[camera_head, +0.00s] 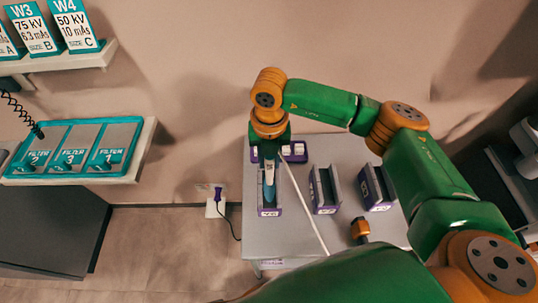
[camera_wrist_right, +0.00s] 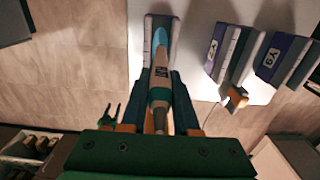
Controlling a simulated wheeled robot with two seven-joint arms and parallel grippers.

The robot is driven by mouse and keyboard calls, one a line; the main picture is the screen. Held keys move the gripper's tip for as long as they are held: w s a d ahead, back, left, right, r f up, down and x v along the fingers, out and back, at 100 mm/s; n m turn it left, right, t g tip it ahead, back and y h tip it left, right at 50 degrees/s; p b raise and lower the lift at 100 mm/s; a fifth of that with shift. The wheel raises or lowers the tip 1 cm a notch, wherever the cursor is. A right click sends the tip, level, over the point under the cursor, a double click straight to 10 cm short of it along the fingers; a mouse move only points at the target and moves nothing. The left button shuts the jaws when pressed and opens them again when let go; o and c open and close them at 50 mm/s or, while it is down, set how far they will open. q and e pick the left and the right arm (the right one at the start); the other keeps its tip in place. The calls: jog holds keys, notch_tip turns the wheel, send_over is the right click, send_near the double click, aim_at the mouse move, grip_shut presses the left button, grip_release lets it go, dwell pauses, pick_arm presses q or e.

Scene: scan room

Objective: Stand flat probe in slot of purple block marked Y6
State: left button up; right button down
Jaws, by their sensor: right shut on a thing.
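My right gripper (camera_head: 269,170) is shut on the flat probe (camera_head: 269,185), a white and teal handpiece with a light blue end. The probe also shows in the right wrist view (camera_wrist_right: 160,75), its blue end pointing away from me. It is over the slot of a purple and grey block (camera_head: 269,211) on the table; I cannot tell whether its end is inside the slot. That block's front label is too small to read surely. It also shows in the wrist view (camera_wrist_right: 148,25), partly hidden by the probe. My left gripper is not in view.
Two more slotted purple blocks, a middle one (camera_head: 325,190) and a right one (camera_head: 376,188), stand on the grey table (camera_head: 300,235). An orange and black object (camera_head: 360,229) is in front of them. A purple rack (camera_head: 298,151) stands behind. Filter trays (camera_head: 75,148) are at left.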

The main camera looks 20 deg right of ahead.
aim_at(269, 173)
notch_tip(269, 173, down, 4)
jog(key=b, duration=0.2)
jog(key=shift+w+b, duration=0.1)
jog(key=shift+b, duration=0.25)
jog(key=shift+f+b, duration=0.8)
jog(key=shift+f, duration=0.1)
jog(key=shift+f+b, duration=0.3)
jog(key=shift+b, duration=0.05)
jog(key=c, duration=0.6)
grip_release()
notch_tip(269, 173, up, 6)
jog(key=shift+r+b, duration=0.1)
jog(key=shift+b, duration=0.7)
jog(key=shift+r, duration=0.5)
jog(key=shift+f, duration=0.1)
